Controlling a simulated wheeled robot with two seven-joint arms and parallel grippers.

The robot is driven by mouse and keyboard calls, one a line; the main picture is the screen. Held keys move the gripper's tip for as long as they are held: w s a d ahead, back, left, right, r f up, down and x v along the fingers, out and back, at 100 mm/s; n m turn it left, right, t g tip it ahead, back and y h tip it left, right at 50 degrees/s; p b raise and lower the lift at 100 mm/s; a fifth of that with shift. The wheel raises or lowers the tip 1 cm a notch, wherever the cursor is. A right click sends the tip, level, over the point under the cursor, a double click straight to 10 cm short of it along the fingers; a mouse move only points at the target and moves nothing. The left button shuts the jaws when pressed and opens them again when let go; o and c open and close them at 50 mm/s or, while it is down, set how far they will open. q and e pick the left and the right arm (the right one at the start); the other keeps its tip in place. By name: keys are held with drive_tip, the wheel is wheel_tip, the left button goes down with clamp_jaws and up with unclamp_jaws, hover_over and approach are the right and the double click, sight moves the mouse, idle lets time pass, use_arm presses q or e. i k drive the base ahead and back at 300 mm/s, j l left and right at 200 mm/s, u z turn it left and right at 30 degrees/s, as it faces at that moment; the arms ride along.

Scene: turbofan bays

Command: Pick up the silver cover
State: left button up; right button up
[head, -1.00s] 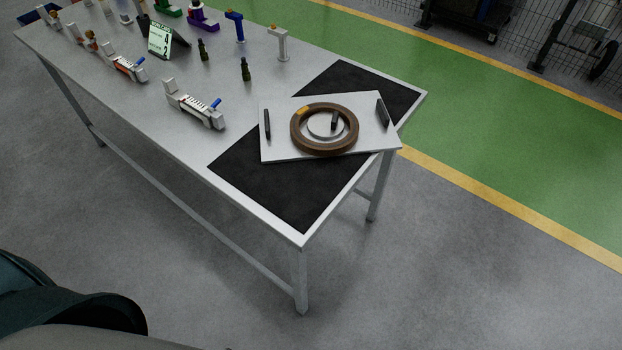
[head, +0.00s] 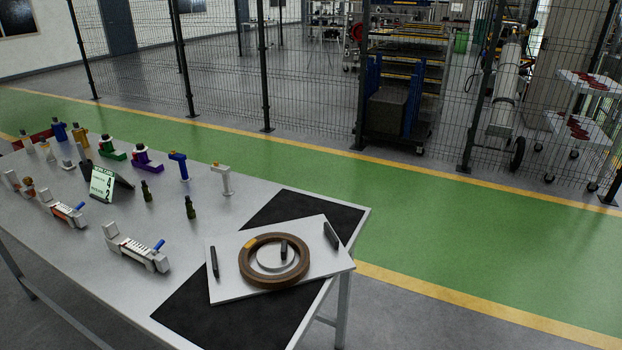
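A flat silver-white square plate (head: 225,285) with a black upright handle at its left (head: 214,262) and another at its right (head: 331,235) lies on the table's black mat. It is the likeliest silver cover. A brown ring (head: 259,279) with a small yellow-orange mark rests on the plate. Inside the ring is a pale disc (head: 268,262) with a dark upright knob (head: 284,249).
The metal table (head: 185,225) also holds a small display (head: 103,184), green bottles, and several coloured clamp-like parts. A green walkway (head: 440,245) runs behind it. A wire fence (head: 225,80) stands beyond, with carts (head: 398,95) behind it.

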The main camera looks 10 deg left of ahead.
sight(275, 255)
drive_tip(key=i+u, duration=0.1)
drive_tip(key=u, duration=0.25)
drive_tip(key=l+u, duration=0.15)
drive_tip(key=u, duration=0.2)
drive_tip(key=i+l+u, duration=0.1)
drive_tip(key=u, duration=0.25)
drive_tip(key=i+l+u, duration=0.25)
drive_tip(key=l, duration=0.3)
drive_tip(key=l+u, duration=0.25)
drive_tip(key=l, duration=0.3)
drive_tip(key=l+u, duration=0.25)
drive_tip(key=l, duration=0.3)
drive_tip(key=i+l, duration=0.1)
drive_tip(key=l, duration=1.05)
drive_tip(key=i, duration=0.05)
